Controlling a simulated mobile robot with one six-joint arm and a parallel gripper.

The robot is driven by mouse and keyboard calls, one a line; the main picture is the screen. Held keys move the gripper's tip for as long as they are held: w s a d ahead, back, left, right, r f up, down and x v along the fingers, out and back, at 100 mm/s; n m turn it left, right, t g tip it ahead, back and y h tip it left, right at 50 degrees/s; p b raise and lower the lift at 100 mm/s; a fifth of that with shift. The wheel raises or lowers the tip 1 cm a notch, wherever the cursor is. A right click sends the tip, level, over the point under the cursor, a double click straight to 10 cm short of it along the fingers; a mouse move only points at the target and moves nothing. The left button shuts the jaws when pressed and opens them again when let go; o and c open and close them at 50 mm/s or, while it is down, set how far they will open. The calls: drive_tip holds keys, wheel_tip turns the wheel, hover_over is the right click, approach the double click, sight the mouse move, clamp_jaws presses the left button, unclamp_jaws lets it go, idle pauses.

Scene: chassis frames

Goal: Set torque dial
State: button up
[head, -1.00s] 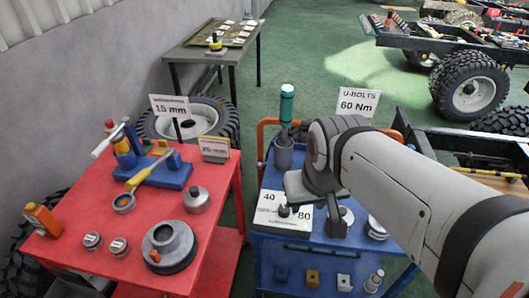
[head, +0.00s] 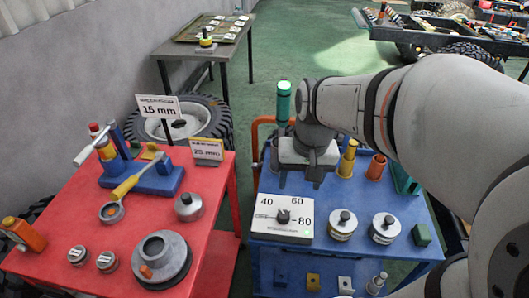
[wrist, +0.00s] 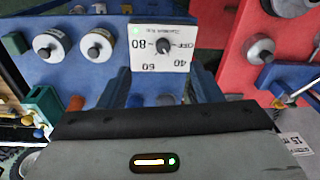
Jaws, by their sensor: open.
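The torque dial is a white box (head: 284,232) with a black knob (head: 283,216), on the near left part of the blue cart. Its face is marked 40, 60 and 80. In the wrist view the white dial face (wrist: 178,58) appears upside down, also marked OFF, with the knob (wrist: 163,46) near its middle. I cannot tell surely which mark the knob points at. My gripper (head: 302,182) is open and empty, just behind the dial and apart from the knob. Its fingers (wrist: 160,88) show in the wrist view below the dial face.
Two round lidded tins (head: 342,224) and (head: 384,228) stand right of the dial. A green-capped bottle (head: 284,102) rises behind my gripper. The red cart (head: 215,225) on the left holds tools and parts, with a gap of floor between the carts.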

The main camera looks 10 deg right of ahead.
sight(284, 213)
drive_tip(key=w+d+f+m+g+y+b, duration=0.1)
drive_tip(key=w+f+m+g+b, duration=0.1)
drive_tip(key=w+f, duration=0.5)
drive_tip(key=w+d+f+m+g+y+b, duration=0.1)
drive_tip(key=w+f+m+g+b, duration=0.2)
drive_tip(key=f, duration=0.9)
drive_tip(key=a+f, duration=0.1)
drive_tip(key=f, duration=0.2)
drive_tip(key=a+f+p, duration=0.1)
drive_tip(key=f, duration=0.1)
drive_tip(key=shift+s+f, duration=0.4)
drive_tip(key=shift+c, duration=0.6)
